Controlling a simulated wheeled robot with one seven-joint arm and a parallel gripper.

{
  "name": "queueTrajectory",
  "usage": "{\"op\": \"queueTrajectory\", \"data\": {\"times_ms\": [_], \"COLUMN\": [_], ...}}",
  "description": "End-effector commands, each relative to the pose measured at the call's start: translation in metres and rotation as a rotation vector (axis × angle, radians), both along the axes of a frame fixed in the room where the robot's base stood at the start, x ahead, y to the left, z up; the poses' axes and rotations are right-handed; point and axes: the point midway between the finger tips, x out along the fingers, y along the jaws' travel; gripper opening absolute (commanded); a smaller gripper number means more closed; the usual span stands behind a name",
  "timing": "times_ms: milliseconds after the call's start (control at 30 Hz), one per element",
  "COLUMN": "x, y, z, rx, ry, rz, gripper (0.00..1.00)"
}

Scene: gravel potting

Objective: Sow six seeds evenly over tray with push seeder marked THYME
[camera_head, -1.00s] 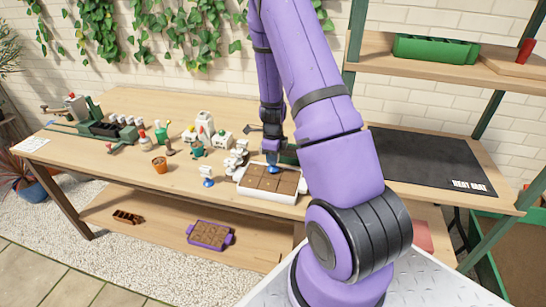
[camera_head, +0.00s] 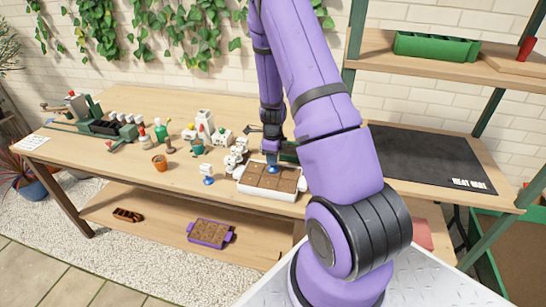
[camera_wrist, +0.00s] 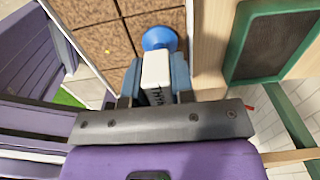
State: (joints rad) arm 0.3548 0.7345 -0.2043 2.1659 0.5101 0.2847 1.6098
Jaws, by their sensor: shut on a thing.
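My gripper (camera_head: 272,150) is shut on a white push seeder with a blue round end (camera_head: 273,169). In the wrist view, my gripper (camera_wrist: 155,78) clasps the seeder's white body (camera_wrist: 155,68), whose blue end (camera_wrist: 160,38) is over the tray's soil. The white tray (camera_head: 268,193) holds brown soil divided into squares. A tiny pale speck (camera_wrist: 107,51) lies on the soil in the wrist view. I cannot tell whether the blue end touches the soil.
Another white and blue seeder (camera_head: 207,173) stands left of the tray, with white pieces (camera_head: 237,158) behind it. A terracotta pot (camera_head: 160,162) stands farther left. A black mat (camera_head: 425,160) lies to the right. A purple tray (camera_head: 210,233) sits on the lower shelf.

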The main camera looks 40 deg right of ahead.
Motion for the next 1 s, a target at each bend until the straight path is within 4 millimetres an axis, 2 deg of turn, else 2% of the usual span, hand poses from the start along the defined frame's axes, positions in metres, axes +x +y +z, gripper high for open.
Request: {"op": "queueTrajectory", "data": {"times_ms": [567, 1000], "x": [0.0, 0.0], "y": [0.0, 0.0], "z": [-0.001, 0.024], "rx": [0.0, -0.001], "ry": [0.001, -0.001], "rz": [0.001, 0.002], "gripper": [0.06, 0.06]}}
